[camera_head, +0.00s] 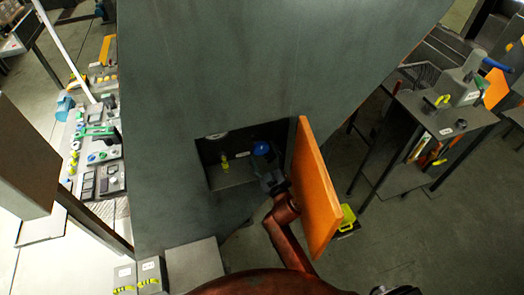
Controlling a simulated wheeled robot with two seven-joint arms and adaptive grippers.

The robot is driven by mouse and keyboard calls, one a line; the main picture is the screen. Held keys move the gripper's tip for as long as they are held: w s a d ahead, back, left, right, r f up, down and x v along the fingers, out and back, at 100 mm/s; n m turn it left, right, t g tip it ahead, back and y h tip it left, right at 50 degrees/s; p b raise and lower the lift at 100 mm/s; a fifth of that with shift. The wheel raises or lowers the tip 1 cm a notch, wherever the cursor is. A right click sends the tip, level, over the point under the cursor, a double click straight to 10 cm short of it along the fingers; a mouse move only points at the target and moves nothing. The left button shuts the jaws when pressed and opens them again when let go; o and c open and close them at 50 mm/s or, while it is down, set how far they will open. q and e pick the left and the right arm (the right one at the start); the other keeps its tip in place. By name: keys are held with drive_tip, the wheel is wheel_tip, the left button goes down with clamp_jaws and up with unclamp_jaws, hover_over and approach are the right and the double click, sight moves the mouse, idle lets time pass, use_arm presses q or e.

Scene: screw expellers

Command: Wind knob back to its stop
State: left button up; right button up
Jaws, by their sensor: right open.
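A blue rounded knob (261,149) shows in the head view, inside a dark square recess in a large grey machine housing (200,70). My right gripper (266,168) reaches into the right side of the recess from below, just under the knob in the picture. The gripper is dark and small here. It is open, and I cannot tell whether its fingers touch the knob. The lower part of the knob is hidden by the gripper. My left gripper is not in view.
An orange door panel (316,190) stands open right of the recess, close beside my right arm. A cluttered bench (97,150) is at left, a grey table (440,115) at right.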

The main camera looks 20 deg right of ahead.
drive_tip(key=s, duration=1)
drive_tip(key=shift+s+d, duration=0.2)
drive_tip(key=shift+s, duration=0.05)
drive_tip(key=shift+r, duration=0.1)
wheel_tip(320, 180, up, 23)
drive_tip(key=p, duration=2.1)
drive_tip(key=shift+s, duration=0.15)
